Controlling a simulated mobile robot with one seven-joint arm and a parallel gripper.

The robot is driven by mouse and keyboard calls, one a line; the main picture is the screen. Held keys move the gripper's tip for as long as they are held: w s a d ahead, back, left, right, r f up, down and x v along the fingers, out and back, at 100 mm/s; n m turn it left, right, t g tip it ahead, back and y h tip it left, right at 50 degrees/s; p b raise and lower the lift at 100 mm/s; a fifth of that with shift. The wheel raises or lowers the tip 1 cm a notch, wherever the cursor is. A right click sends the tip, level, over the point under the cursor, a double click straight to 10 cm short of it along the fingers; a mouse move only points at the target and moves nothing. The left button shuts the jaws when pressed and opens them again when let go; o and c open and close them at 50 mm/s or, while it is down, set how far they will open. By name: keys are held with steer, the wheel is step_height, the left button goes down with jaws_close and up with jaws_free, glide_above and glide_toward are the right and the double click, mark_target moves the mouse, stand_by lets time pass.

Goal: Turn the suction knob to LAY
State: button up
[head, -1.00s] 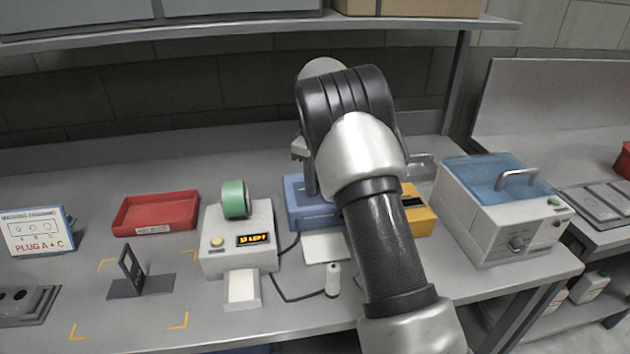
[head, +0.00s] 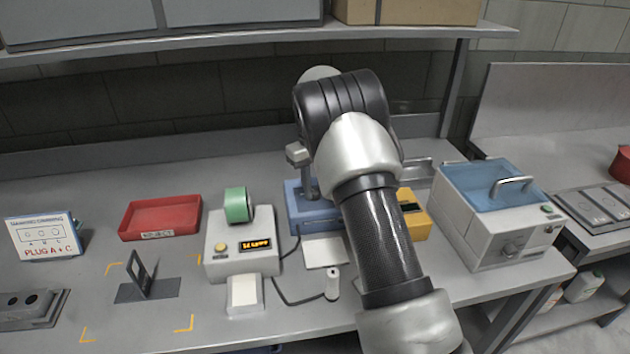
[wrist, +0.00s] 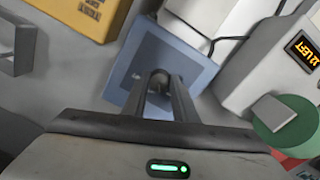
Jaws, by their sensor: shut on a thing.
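A blue box (head: 318,220) stands mid-bench, partly behind my arm in the head view; it also shows in the wrist view (wrist: 190,62). My gripper (wrist: 158,88) points down at the box top, its two fingers shut on a small grey rounded knob (wrist: 158,76). The fingers hide most of this knob, and no lettering such as LAY can be read on or around it. In the head view, a grey part and narrow post beside my wrist reach down to the box.
A white dispenser (head: 228,262) with a green roll stands just left of the box. A yellow device (head: 417,222) is close on the right. A red tray (head: 160,218), a black stand and a sign are farther left. A shelf (head: 260,38) runs above the bench.

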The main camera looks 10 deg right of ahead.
steer(key=m+p, duration=0.2)
steer(key=m, duration=0.4)
steer(key=shift+w+a, duration=0.1)
steer(key=shift+m+p, duration=0.3)
stand_by(0.3)
steer(key=o, duration=1)
steer(key=shift+o, duration=0.2)
steer(key=shift+r, duration=0.1)
step_height(320, 180, up, 17)
steer(key=p, duration=0.1)
steer(key=shift+a+r, duration=0.15)
steer(key=shift+a, duration=0.25)
